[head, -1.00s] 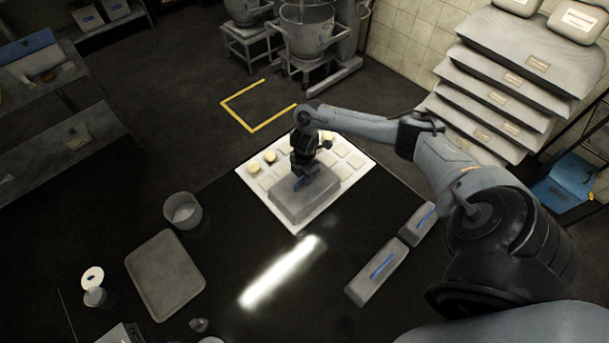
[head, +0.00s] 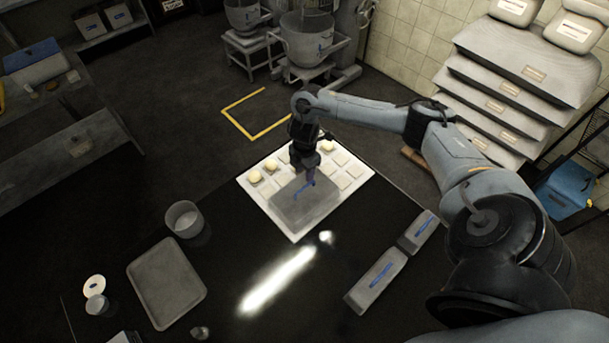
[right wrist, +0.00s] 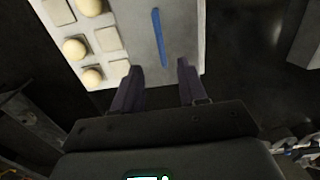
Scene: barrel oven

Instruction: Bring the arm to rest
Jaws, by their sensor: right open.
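My right gripper (head: 309,179) hangs over the white tray (head: 293,235) on the dark table. Its fingers are apart and empty in the right wrist view (right wrist: 160,75). Beyond the fingertips is a flat grey block (head: 312,211) with a blue strip (head: 303,190) on top. The block covers the front part of the tray, and the strip also shows in the right wrist view (right wrist: 160,36). The fingers look clear of the strip. The right arm (head: 375,112) reaches in from the right. My left gripper is not in view.
Pale dough balls (head: 271,164) and square pieces lie on the tray behind the block. A grey board (head: 166,281) and a bucket (head: 184,219) are at left. Two grey boxes with blue strips (head: 375,283) (head: 419,232) are at right. The table's middle is clear.

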